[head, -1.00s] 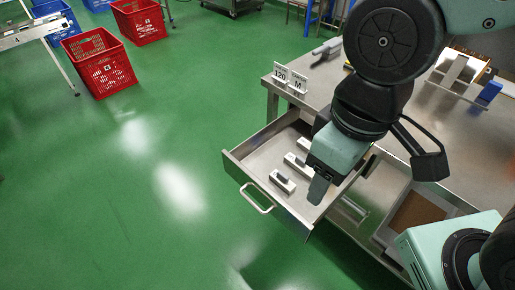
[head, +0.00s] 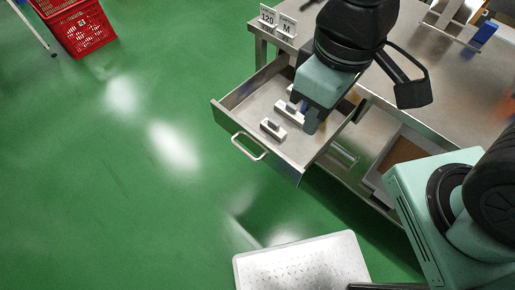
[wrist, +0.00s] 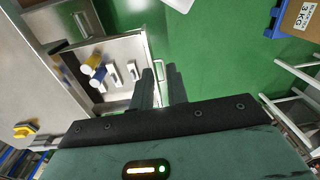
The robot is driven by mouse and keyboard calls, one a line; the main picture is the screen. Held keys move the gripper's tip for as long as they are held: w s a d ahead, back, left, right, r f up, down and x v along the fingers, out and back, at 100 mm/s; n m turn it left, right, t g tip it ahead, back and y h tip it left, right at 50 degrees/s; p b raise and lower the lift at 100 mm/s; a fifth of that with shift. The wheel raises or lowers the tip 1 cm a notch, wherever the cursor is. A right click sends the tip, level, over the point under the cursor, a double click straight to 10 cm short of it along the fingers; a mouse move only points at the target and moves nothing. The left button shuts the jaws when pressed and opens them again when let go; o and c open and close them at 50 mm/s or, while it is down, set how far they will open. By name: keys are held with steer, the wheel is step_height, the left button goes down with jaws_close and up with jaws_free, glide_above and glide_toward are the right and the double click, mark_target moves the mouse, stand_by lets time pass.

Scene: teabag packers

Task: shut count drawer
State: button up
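The count drawer (head: 228,117) is a steel drawer pulled out from the bench, with a bar handle (head: 248,147) on its front. It also shows in the wrist view, with its handle (wrist: 157,47) at the right. Several white blocks with dark tops lie inside, such as one block (head: 272,129). My gripper (head: 311,122) hangs over the right part of the drawer in the head view and hides some of its inside. In the wrist view my gripper's fingers (wrist: 161,82) stand a little apart, with nothing visible held. They overlap the drawer's front edge; contact cannot be told.
The steel bench (head: 400,75) carries a "120" sign (head: 268,16) and an "M" sign (head: 286,25). An open compartment (head: 392,160) is at the right. A red crate (head: 80,28) stands far left. A pale perforated panel (head: 300,262) shows at the bottom. Green floor before the drawer is clear.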

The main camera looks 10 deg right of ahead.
steer(key=a+n+p, duration=0.1)
steer(key=w+a+n, duration=0.1)
steer(key=a, duration=0.1)
steer(key=a+f+g+h+p, duration=0.1)
steer(key=a, duration=0.1)
steer(key=shift+w+a+n+p, duration=0.15)
steer(key=shift+n+p, duration=0.15)
steer(key=shift+n, duration=0.1)
jaws_close()
steer(key=a+f+n+h+p, duration=0.2)
steer(key=a+f+n+p, duration=0.1)
steer(key=a+f, duration=0.2)
steer(key=n+t+h+p, duration=0.3)
steer(key=n+t+h, duration=0.25)
steer(key=n, duration=0.55)
glide_toward(269, 160)
step_height(269, 160, down, 4)
steer(key=s, duration=0.1)
steer(key=shift+t+y, duration=0.35)
steer(key=shift+t, duration=0.1)
steer(key=shift+w+d+p, duration=0.2)
steer(key=shift+w+d, duration=0.2)
steer(key=shift+d, duration=0.25)
steer(key=shift+w+d+p, duration=0.2)
steer(key=shift+w+d, duration=0.2)
steer(key=shift+d, duration=0.25)
steer(key=shift+w+d+p, duration=0.2)
steer(key=shift+w+d, duration=0.2)
steer(key=shift+d, duration=0.25)
steer(key=shift+w, duration=0.15)
